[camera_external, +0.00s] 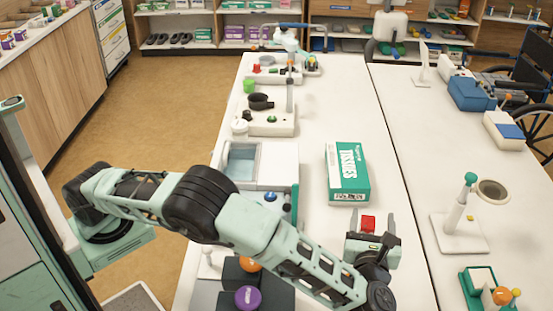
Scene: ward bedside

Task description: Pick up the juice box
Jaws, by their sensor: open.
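A small red box (368,223), which looks like the juice box, shows between the fingers of my gripper. Only its upper part is visible; the rest is hidden by the gripper. My gripper (371,217) is open, with one finger on each side of the red box. I cannot tell whether either finger touches it. The gripper is over the white table (335,245), in front of the green and white tissue box (347,172).
A white device with a screen (242,161) stands left of the tissue box. An orange ball (250,264) and a purple-topped item (248,298) are beside my arm. A white stand with a green knob (470,179) is on the right. Clear table lies beyond the tissue box.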

